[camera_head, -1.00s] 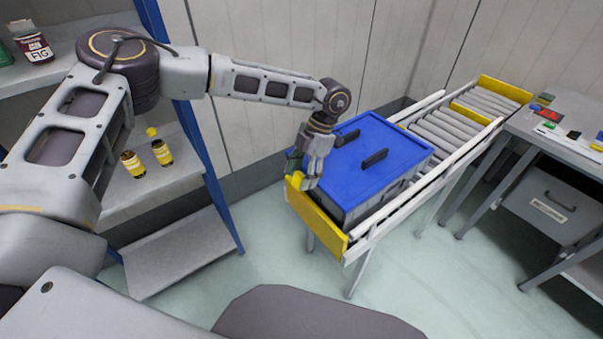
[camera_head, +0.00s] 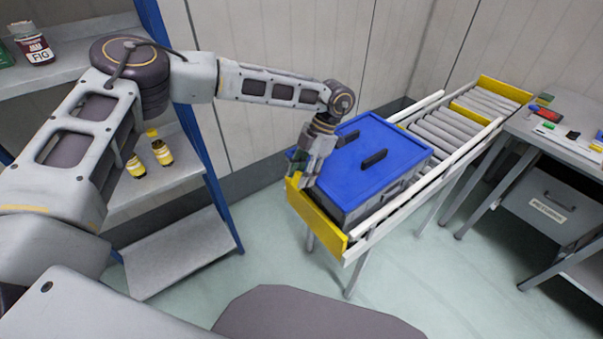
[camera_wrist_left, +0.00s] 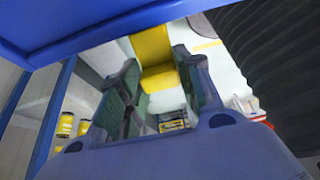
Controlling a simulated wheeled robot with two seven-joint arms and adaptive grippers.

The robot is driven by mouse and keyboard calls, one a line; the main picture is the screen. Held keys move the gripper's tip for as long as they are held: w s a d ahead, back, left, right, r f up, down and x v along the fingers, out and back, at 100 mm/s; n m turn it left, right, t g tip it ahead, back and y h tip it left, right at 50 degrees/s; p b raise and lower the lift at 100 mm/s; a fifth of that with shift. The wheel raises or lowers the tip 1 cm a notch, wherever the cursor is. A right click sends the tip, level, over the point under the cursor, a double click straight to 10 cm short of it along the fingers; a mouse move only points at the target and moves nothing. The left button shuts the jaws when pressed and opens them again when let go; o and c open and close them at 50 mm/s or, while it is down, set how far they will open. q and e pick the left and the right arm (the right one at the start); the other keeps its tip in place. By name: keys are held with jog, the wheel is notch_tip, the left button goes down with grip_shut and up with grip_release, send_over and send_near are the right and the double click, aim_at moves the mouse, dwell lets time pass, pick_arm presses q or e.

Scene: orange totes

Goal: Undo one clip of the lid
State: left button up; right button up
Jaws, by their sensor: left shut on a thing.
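A grey tote (camera_head: 388,198) with a blue lid (camera_head: 388,148) sits at the near end of a roller conveyor. My left gripper (camera_head: 308,182) points down at the tote's left side, beside the lid edge. In the left wrist view my gripper's green-padded fingers (camera_wrist_left: 156,62) stand apart below the blue lid edge (camera_wrist_left: 100,28). My right gripper is not in view.
A yellow end plate (camera_head: 318,219) closes the conveyor (camera_head: 452,130) close to my gripper. Shelves (camera_head: 178,250) with a blue post and yellow-labelled bottles stand at left. A grey workbench (camera_head: 556,140) with small items stands at right. The floor between is clear.

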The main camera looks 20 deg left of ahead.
pick_arm(q)
jog(key=shift+w+d+r+g, duration=0.1)
jog(key=shift+w+d+g, duration=0.1)
jog(key=shift+g, duration=0.2)
jog(key=shift+y, duration=0.3)
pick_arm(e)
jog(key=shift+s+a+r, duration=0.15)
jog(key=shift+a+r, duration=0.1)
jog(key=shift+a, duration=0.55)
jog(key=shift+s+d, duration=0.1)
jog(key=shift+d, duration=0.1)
pick_arm(q)
jog(key=o, duration=1)
jog(key=shift+o, duration=0.2)
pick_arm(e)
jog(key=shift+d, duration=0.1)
pick_arm(q)
jog(key=shift+w+d+r, duration=0.15)
jog(key=shift+w+r, duration=0.05)
jog(key=shift+r, duration=0.3)
jog(key=v, duration=1)
jog(key=shift+w+r, duration=0.2)
jog(key=shift+r, duration=0.15)
